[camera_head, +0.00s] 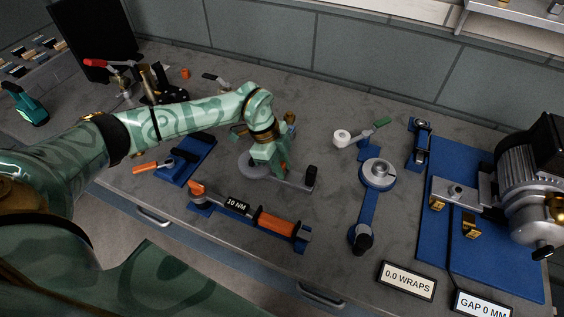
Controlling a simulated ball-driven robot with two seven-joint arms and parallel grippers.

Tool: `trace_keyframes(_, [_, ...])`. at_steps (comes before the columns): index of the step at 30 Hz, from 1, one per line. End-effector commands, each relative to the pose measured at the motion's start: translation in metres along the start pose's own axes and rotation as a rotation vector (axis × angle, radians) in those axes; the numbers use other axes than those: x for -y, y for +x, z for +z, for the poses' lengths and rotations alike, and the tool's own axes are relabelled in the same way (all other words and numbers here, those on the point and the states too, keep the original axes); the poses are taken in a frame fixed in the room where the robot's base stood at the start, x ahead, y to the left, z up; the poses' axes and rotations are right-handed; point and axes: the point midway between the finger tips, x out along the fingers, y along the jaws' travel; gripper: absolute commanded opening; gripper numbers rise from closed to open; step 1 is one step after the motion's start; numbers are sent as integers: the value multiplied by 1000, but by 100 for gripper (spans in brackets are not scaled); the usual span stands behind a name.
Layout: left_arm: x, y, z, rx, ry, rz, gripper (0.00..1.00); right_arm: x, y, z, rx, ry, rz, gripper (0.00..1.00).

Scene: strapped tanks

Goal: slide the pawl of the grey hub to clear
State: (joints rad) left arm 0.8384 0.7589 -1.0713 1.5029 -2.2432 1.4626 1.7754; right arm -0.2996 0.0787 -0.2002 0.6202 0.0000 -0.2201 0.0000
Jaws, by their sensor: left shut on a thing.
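The grey hub (247,167) is a round grey disc on the bench, with a flat grey bar running right to a black knob (311,173). My left gripper (273,170) points down over the right side of the hub. Its jaws are shut on a small part there, and the fingers cover most of it. A bit of orange-red shows beside the fingers. The pawl cannot be made out clearly behind the gripper, nor can its position. My right gripper is not in view.
A torque wrench (270,221) marked 10 NM lies in front of the hub. A blue-based hub (378,174) with a long blue arm stands to the right. Farther right are a motor (527,180) on a blue plate and signs reading 0.0 WRAPS (407,281) and GAP 0 MM.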

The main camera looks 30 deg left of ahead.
Motion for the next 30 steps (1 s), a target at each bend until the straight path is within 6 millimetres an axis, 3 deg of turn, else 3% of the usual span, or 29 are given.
trace_keyframes(30, [0,10,-29,-1,2,0,0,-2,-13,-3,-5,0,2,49])
